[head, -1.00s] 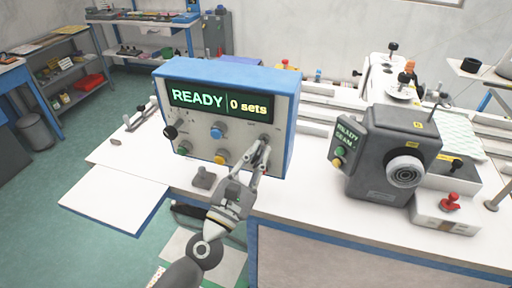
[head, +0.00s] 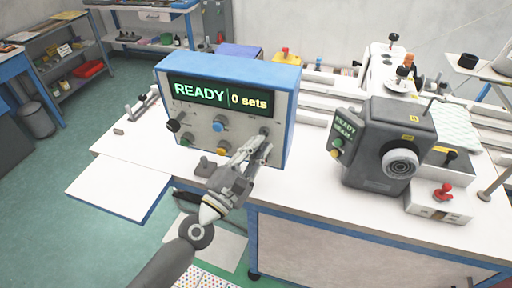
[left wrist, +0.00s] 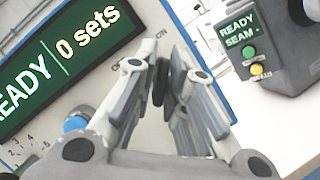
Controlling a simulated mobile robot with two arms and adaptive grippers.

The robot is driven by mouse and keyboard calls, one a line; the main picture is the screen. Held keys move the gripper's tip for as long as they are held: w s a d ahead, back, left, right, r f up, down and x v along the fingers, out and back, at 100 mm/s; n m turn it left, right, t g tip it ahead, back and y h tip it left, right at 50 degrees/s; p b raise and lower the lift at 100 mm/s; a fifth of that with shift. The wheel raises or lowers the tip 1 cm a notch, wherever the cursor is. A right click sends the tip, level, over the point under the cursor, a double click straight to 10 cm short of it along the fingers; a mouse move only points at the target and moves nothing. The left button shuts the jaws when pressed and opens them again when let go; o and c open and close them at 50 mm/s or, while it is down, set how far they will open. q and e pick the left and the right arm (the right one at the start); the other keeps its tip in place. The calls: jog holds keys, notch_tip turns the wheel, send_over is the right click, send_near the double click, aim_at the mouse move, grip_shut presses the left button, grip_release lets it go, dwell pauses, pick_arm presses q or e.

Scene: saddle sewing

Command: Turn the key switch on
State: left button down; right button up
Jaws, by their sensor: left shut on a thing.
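The control box (head: 215,97) is grey with a blue shell and stands on the white table. Its display (head: 221,96) reads "READY" and "0 sets". The key switch (head: 265,132) is at the right of its front panel, mostly hidden by my fingers. My left gripper (head: 262,144) reaches it from the front and is shut on the key. In the left wrist view the fingertips (left wrist: 163,76) close around a dark piece at the panel, by a printed "ON" label. How far the key is turned cannot be told. My right gripper is not in view.
On the panel are a black knob (head: 174,125), a blue knob (head: 218,125), a green button (head: 187,140) and a yellow button (head: 222,151). A dark grey machine (head: 385,150) with a small screen stands to the right. White table (head: 290,205) is bare between them.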

pick_arm(q)
jog(key=c, duration=1.6)
grip_release()
jog(key=v, duration=1.2)
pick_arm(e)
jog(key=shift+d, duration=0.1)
pick_arm(q)
jog(key=shift+f, duration=0.15)
